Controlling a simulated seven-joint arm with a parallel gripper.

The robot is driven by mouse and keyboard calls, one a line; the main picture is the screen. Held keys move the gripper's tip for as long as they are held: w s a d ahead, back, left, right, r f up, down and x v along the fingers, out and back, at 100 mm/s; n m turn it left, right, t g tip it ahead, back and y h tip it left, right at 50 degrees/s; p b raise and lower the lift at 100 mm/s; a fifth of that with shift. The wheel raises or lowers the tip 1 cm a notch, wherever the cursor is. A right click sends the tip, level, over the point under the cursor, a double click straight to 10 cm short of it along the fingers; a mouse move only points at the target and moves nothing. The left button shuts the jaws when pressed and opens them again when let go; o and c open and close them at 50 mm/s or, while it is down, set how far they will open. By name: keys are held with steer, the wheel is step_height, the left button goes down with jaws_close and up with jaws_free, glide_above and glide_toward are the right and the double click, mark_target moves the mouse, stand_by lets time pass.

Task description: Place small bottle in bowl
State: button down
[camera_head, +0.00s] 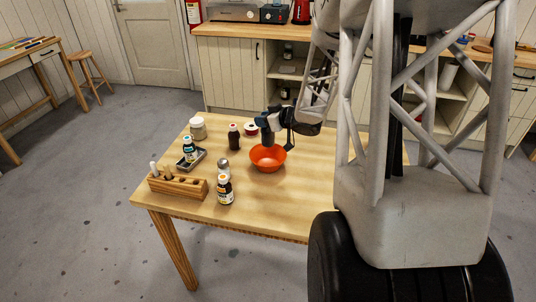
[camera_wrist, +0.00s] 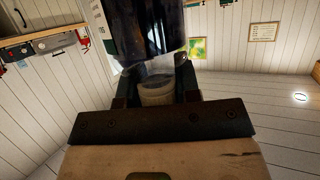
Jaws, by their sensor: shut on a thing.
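My gripper (camera_head: 268,138) points down over the orange bowl (camera_head: 268,166), close above its inside. In the wrist view my gripper (camera_wrist: 157,95) is shut on a dark small bottle (camera_wrist: 150,32), which has a pale cap-like end (camera_wrist: 157,94) between the fingers and a pale label at its edge. In the head view the held bottle is hard to tell from the dark gripper. I cannot tell whether it touches the bowl.
On the wooden table (camera_head: 300,205), left of the bowl, are an orange-capped bottle (camera_head: 224,191), a metal shaker-like item (camera_head: 223,168), a dark bottle (camera_head: 233,137), a white jar (camera_head: 198,129), a tray with a bottle (camera_head: 188,147) and a wooden rack (camera_head: 177,186).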

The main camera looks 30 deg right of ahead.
mark_target(267, 142)
steer(key=shift+f, duration=3.1)
steer(key=shift+f, duration=1.9)
steer(key=shift+f, duration=0.1)
steer(key=c, duration=0.8)
jaws_free()
steer(key=shift+v, duration=0.8)
steer(key=v, duration=1)
steer(key=shift+s+r, duration=0.2)
steer(key=shift+r, duration=0.1)
